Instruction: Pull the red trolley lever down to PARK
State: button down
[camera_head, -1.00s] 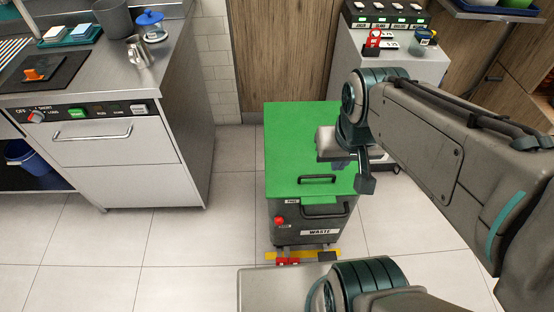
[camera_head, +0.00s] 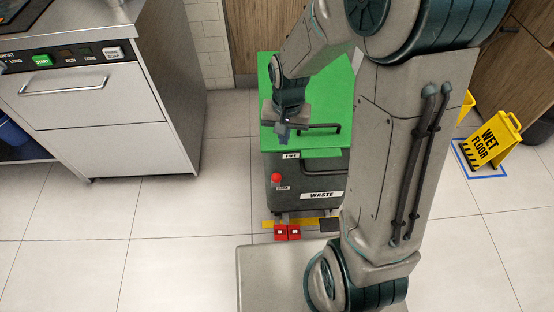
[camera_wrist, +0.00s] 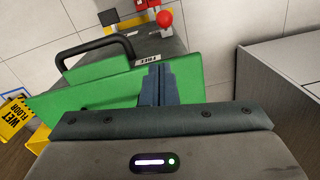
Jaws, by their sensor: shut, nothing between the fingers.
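The lever's red ball knob (camera_head: 276,178) stands out from the left of the front of the dark waste trolley (camera_head: 325,180). A FREE label (camera_head: 290,156) is above it and a small label, too small to read surely, is just below. In the wrist view the red knob (camera_wrist: 164,18) is beyond the green lid (camera_wrist: 90,90), near the top edge. My gripper (camera_head: 283,138) is shut and empty over the front left of the green lid, above and behind the knob. Its fingertips (camera_wrist: 158,68) point toward the FREE label and appear apart from the knob.
A black handle (camera_head: 318,127) lies at the lid's front, right of my gripper. Floor left of the trolley is clear.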

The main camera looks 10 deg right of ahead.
aim_at(276, 181)
jog(key=f, duration=0.2)
jog(key=a+f, duration=0.1)
jog(key=shift+w+f, duration=0.1)
jog(key=shift+w, duration=0.2)
jog(key=shift+f, duration=0.1)
jog(key=f+b, duration=0.1)
jog(key=f, duration=0.2)
jog(key=f+b, duration=0.1)
jog(key=f, duration=0.5)
jog(key=shift+s+a+f+b, duration=0.2)
jog(key=shift+s+f+b, duration=0.05)
jog(key=shift+f+b, duration=0.15)
jog(key=shift+a+f, duration=0.1)
